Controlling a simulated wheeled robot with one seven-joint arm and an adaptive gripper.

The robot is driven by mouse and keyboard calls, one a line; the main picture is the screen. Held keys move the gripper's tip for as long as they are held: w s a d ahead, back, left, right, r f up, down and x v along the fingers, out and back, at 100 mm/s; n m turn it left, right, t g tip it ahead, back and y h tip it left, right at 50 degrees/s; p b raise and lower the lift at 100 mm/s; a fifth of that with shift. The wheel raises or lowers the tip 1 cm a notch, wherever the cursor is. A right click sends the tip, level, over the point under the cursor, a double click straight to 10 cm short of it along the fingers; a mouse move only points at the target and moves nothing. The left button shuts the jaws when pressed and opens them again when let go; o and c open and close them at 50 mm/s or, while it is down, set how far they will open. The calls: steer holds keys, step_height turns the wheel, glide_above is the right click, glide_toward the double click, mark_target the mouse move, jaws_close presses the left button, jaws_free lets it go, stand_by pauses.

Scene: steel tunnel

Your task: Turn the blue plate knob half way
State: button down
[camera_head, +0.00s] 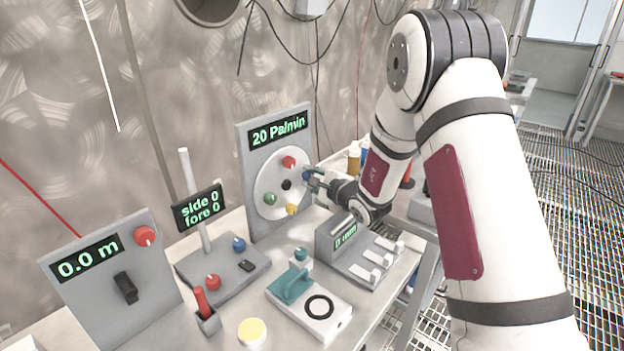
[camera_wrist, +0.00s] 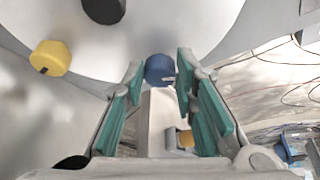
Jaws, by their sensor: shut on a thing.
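The blue plate knob (camera_wrist: 160,68) sits between the fingertips of my gripper (camera_wrist: 158,76) in the wrist view. My gripper is shut on it, with a teal finger on each side. A small pale mark shows at the knob's lower right. In the head view, the blue knob (camera_head: 306,175) is on the right side of the round white plate (camera_head: 270,183), partly hidden by my gripper (camera_head: 313,177). The plate also bears a red knob (camera_head: 289,162), a green knob (camera_head: 270,199), a yellow knob (camera_head: 292,209) and a black centre (camera_head: 286,185). The panel display (camera_head: 279,131) reads "20 Pa/min".
A grey box with white levers (camera_head: 375,260) stands close below my wrist. A white block with a teal handle (camera_head: 297,288), a joystick-like base (camera_head: 225,270) and a "0.0 m" panel (camera_head: 110,285) fill the bench. Bottles (camera_head: 354,160) stand behind my forearm.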

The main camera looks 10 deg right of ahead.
steer(key=shift+w+d+r+m+g+y+p, duration=0.15)
steer(key=shift+m+g+y+p, duration=0.6)
steer(key=shift+m, duration=1.05)
steer(key=shift+w+d+m+g+y+p, duration=0.15)
steer(key=shift+m+g+y+p, duration=0.25)
steer(key=shift+m+g+y, duration=1)
steer(key=shift+w+d+r+m+g+y+p, duration=0.1)
steer(key=shift+d+m+g+y+p, duration=0.3)
steer(key=shift+m, duration=1.8)
steer(key=shift+a, duration=0.1)
steer(key=c, duration=1.3)
jaws_free()
steer(key=v, duration=1.2)
steer(key=shift+f, duration=0.2)
